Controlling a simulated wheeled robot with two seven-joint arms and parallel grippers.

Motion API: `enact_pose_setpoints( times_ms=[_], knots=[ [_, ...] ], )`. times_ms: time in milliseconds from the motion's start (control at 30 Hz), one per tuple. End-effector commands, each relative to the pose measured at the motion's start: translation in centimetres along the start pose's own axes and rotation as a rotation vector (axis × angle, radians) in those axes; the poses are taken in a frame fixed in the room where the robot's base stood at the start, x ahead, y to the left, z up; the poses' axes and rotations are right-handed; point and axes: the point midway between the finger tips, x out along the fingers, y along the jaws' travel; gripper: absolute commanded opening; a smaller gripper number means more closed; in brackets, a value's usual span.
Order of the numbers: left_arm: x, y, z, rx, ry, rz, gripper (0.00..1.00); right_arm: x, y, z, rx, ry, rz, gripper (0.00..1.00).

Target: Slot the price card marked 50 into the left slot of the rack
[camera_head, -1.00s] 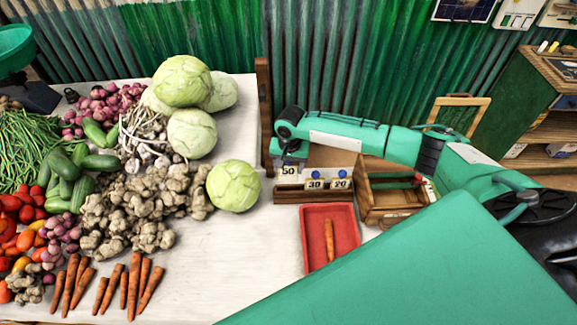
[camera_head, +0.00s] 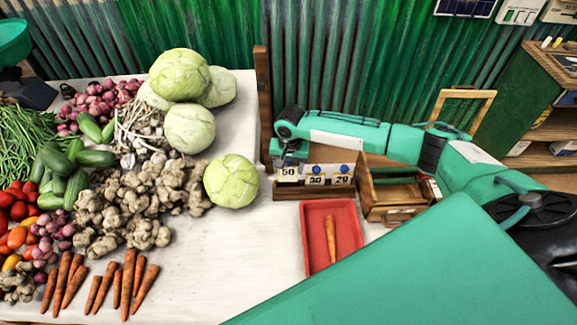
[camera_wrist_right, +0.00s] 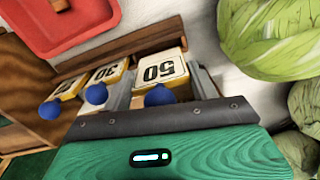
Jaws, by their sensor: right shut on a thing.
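The price card marked 50 (camera_head: 287,171) is white with black digits and stands at the left end of the wooden rack (camera_head: 312,191). It also shows in the right wrist view (camera_wrist_right: 163,73), with a blue knob at its edge. My right gripper (camera_head: 288,160) is shut on this card from above. Cards marked 30 (camera_head: 315,180) and 20 (camera_head: 341,180) stand in the rack to its right, each with a blue knob. The 50 card is level with or slightly above them; I cannot tell whether its lower edge is fully seated. My left gripper is not in view.
A red tray (camera_head: 312,250) holding a carrot lies in front of the rack. A wooden box (camera_head: 384,212) stands to the right. A cabbage (camera_head: 231,181) and heaped vegetables are to the left. White cloth is bare in front.

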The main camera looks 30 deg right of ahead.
Motion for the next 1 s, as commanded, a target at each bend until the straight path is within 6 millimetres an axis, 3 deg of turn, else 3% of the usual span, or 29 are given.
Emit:
enact_pose_setpoints(
  times_ms=[567, 1000],
  knots=[
    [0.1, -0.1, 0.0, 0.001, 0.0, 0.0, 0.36, 0.2, 0.0, 0.0, 0.0, 0.0, 0.002, 0.38],
    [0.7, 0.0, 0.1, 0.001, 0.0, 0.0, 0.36, 2.3, 0.0, 0.1, -0.001, -0.001, 0.024, 0.38]
  ],
)
